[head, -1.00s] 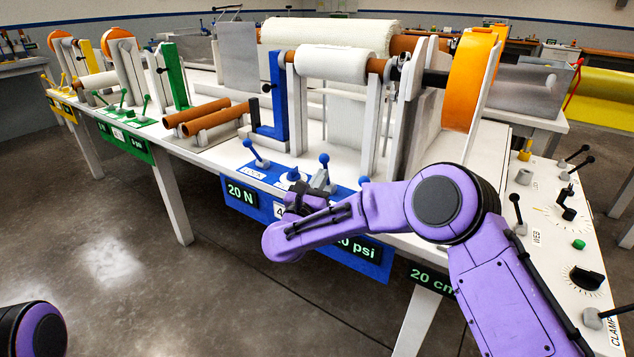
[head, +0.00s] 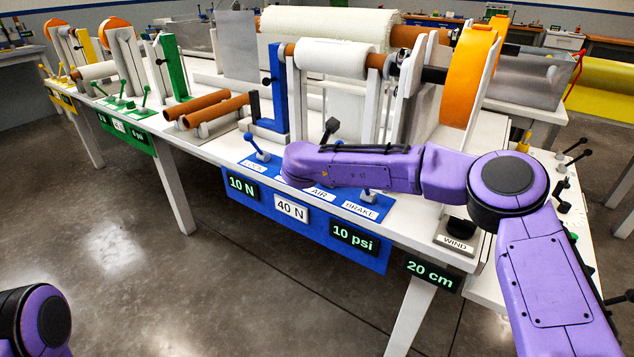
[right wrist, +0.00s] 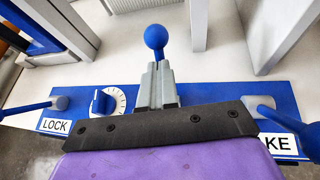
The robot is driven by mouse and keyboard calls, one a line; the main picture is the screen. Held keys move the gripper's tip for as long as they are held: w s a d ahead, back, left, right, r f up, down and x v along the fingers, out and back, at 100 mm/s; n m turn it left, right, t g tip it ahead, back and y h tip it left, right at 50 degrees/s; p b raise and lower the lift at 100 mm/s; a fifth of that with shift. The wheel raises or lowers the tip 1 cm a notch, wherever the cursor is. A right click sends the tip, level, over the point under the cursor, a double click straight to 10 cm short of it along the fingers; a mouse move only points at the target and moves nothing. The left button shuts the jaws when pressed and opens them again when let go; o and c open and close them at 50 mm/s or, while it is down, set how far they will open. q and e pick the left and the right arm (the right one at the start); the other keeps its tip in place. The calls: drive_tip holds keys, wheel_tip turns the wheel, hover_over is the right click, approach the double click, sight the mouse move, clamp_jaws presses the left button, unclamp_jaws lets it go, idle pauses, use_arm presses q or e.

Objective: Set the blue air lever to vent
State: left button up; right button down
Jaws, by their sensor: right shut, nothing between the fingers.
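In the right wrist view the air lever's blue ball knob (right wrist: 156,37) stands straight beyond my right gripper (right wrist: 156,72). The grey fingers are shut with nothing between them and hide the lever's shaft. I cannot tell whether they touch it. In the head view my purple right forearm crosses over the blue control panel (head: 300,226), whose AIR label (head: 318,193) shows below it. The forearm covers the air lever's base. A dark piece sticks up behind the forearm; I cannot tell what it is. My left gripper is out of view.
The lock lever (head: 257,149) is left of the air lever, the brake lever (head: 368,194) right. A blue dial (right wrist: 102,102) sits between lock and air. Panel displays read 10 N, 40 N and 10 psi. Rollers and white uprights stand close behind.

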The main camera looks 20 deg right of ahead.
drive_tip(key=shift+d+r, duration=0.1)
drive_tip(key=shift+d, duration=0.1)
idle(0.5)
drive_tip(key=shift+a, duration=0.1)
drive_tip(key=shift+s+a+r, duration=0.1)
drive_tip(key=shift+a+r, duration=0.05)
drive_tip(key=shift+a, duration=0.1)
drive_tip(key=r+v, duration=0.1)
drive_tip(key=v, duration=1.2)
drive_tip(key=shift+d, duration=0.15)
